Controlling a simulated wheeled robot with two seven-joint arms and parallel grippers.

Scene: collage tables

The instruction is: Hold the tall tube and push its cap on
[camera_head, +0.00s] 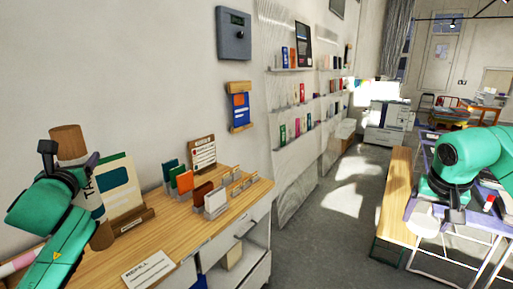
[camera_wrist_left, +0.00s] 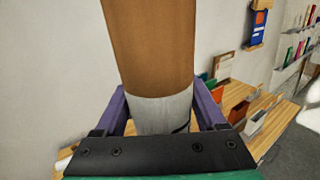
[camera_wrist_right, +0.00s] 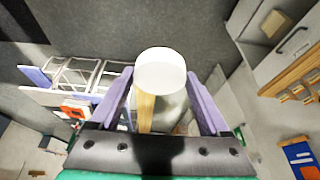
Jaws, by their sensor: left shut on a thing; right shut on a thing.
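The tall tube is brown with a pale label band around its middle. In the head view its brown upper end (camera_head: 68,141) stands above my left gripper (camera_head: 88,168), and it leans slightly. In the left wrist view the tube (camera_wrist_left: 150,45) runs up between the purple fingers of my left gripper (camera_wrist_left: 160,108), which is shut on it. The round white cap (camera_wrist_right: 160,70) is between the fingers of my right gripper (camera_wrist_right: 162,92), which is shut on it. In the head view the cap (camera_head: 421,223) hangs below my right gripper, far right of the tube.
A wooden-topped counter (camera_head: 165,240) lies below the tube, with a framed card, a sign (camera_head: 148,269) and several coloured cards (camera_head: 182,182) in holders. A wooden bench (camera_head: 397,200) and purple-edged table stand at the right. Grey floor (camera_head: 318,240) is free between them.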

